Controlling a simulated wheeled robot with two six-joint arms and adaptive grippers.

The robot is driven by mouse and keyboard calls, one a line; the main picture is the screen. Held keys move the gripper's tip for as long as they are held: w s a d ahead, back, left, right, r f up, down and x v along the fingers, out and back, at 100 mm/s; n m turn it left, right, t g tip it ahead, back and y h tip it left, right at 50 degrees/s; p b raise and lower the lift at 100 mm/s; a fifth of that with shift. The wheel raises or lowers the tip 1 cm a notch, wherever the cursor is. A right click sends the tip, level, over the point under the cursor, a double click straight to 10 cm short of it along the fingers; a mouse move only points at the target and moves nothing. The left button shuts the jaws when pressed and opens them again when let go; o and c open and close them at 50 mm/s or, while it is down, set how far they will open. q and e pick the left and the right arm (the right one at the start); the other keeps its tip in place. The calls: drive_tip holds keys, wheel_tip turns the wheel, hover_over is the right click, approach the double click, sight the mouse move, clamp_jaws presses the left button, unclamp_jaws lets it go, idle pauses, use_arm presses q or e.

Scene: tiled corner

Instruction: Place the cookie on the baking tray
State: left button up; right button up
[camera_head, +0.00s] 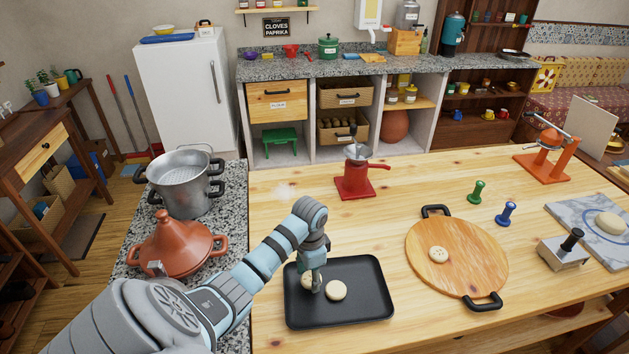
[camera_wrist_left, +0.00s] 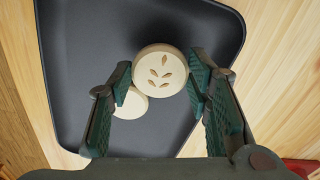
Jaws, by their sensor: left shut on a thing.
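My left gripper (camera_head: 314,284) is over the black baking tray (camera_head: 371,304), pointing down. It is shut on a pale round cookie (camera_head: 306,281), partly hidden behind the fingers. In the left wrist view this cookie (camera_wrist_left: 161,70) shows a stamped leaf pattern and sits between the two green fingers (camera_wrist_left: 160,82). I cannot tell whether it touches the tray. A second cookie (camera_head: 336,290) lies on the tray just right of the gripper; it also shows in the left wrist view (camera_wrist_left: 131,105), partly covered by the held one. My right gripper is out of view.
A round wooden board (camera_head: 465,262) with black handles bears another cookie (camera_head: 438,254). A red grinder (camera_head: 356,180) stands behind the tray. Green (camera_head: 476,192) and blue (camera_head: 506,213) stamps stand on the right. A tagine (camera_head: 172,247) and steel pot (camera_head: 183,185) are on the left counter.

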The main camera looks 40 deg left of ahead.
use_arm(q)
drive_tip(key=shift+f, duration=0.95)
drive_tip(key=shift+f, duration=0.1)
drive_tip(key=o, duration=1)
